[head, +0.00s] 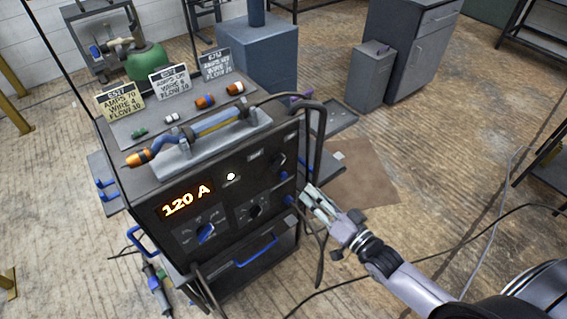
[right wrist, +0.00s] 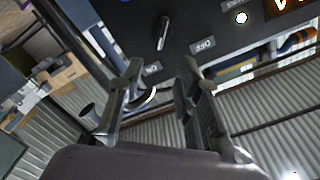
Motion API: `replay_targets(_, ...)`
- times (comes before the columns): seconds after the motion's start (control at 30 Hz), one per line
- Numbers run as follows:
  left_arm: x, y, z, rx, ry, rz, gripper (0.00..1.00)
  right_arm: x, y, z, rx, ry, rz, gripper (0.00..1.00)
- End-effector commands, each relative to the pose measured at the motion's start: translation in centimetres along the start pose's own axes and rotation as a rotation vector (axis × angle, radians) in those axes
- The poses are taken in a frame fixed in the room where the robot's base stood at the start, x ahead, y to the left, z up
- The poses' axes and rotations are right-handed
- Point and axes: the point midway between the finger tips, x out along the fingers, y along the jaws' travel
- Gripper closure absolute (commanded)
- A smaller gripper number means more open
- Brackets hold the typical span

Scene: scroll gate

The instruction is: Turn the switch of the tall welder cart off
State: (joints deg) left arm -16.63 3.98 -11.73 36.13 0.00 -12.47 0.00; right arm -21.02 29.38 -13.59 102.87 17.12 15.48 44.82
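The tall dark welder cart (head: 225,215) stands left of centre in the head view, with a lit "120 A" display (head: 186,200) and a lit lamp (head: 230,176). Its black switch (head: 278,160) is at the upper right of the front panel. In the right wrist view the switch (right wrist: 163,33) sits near an "OFF" label (right wrist: 203,44) and a second, unreadable label (right wrist: 152,69). My right gripper (head: 311,197) is open and empty in front of the panel's right side, below the switch. Its fingers (right wrist: 163,82) are spread apart, with the switch beyond their tips. My left gripper is not in view.
A dark handle rail (head: 318,140) rises at the cart's right edge, close to my right gripper. Cables run across the floor. A grey cabinet (head: 408,50) stands behind; brown floor to the right is open.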

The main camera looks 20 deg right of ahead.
Motion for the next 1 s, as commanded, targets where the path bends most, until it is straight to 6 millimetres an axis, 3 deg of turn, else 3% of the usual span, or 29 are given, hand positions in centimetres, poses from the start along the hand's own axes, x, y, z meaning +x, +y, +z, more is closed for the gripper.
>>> replay_targets(0.3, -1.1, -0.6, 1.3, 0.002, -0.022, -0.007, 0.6, 7.2, -0.1, -0.2, -0.002, 0.002, 0.0, 0.69)
replay_targets(0.53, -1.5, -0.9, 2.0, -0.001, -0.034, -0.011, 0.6, 11.5, -0.1, 0.0, -0.002, -0.001, 0.001, 0.69)
replay_targets(0.7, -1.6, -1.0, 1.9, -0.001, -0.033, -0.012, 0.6, 13.2, 0.1, 0.0, -0.002, -0.001, 0.002, 0.69)
replay_targets(1.0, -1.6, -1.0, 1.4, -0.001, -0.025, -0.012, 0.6, 13.8, 0.1, 0.1, -0.002, -0.002, 0.002, 0.69)
